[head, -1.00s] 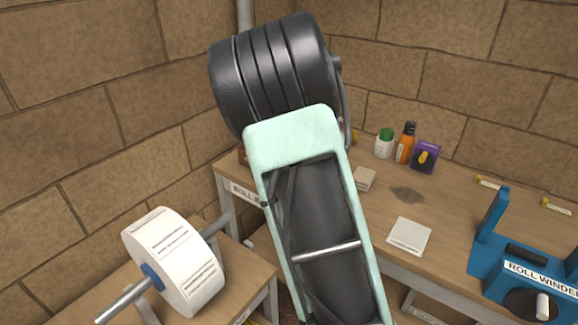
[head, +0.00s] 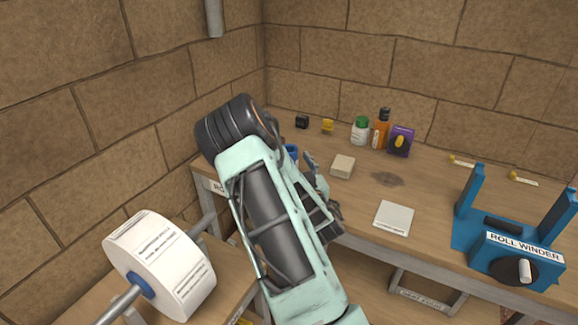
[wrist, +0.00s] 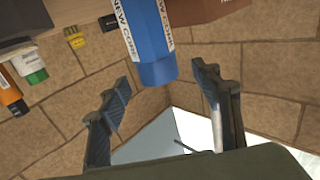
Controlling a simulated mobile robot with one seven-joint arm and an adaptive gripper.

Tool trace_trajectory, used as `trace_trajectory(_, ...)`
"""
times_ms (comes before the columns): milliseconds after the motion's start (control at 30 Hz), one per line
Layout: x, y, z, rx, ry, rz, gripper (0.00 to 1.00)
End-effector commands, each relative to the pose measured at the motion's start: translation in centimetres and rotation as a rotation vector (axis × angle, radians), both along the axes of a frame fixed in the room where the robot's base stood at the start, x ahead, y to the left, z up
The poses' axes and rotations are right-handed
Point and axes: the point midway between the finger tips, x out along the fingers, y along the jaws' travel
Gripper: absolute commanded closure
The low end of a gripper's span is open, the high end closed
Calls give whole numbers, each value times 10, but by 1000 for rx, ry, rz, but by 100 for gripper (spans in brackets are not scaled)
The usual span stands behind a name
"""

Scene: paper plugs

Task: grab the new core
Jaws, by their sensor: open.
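The new core is a blue cylinder with a white "NEW CORE" label (wrist: 148,38), pointing toward me at the top centre of the wrist view. A bit of blue, likely the core (head: 291,152), shows behind my arm in the head view, mostly hidden. My gripper (wrist: 161,74) is open and empty. Its two fingers are apart, with the core's near end lined up between the fingertips, slightly closer to the right one. I cannot tell whether the tips overlap the core in depth. In the head view my arm covers most of the gripper.
A brown block (wrist: 205,10) sits close beside the core. A white-and-green bottle (head: 360,131), an orange bottle (head: 380,128) and a purple box (head: 401,141) stand at the back of the bench. A blue roll winder (head: 515,250) is right; a paper roll (head: 160,265) is front left.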

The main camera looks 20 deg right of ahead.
Motion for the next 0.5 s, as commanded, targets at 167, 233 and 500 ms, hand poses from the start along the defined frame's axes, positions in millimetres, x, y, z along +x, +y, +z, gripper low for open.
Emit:
trace_trajectory(167,18,-3,3,-2,-1,2,42)
trace_trajectory(233,28,-6,5,-2,-1,3,42)
trace_trajectory(500,51,-11,5,1,0,0,42)
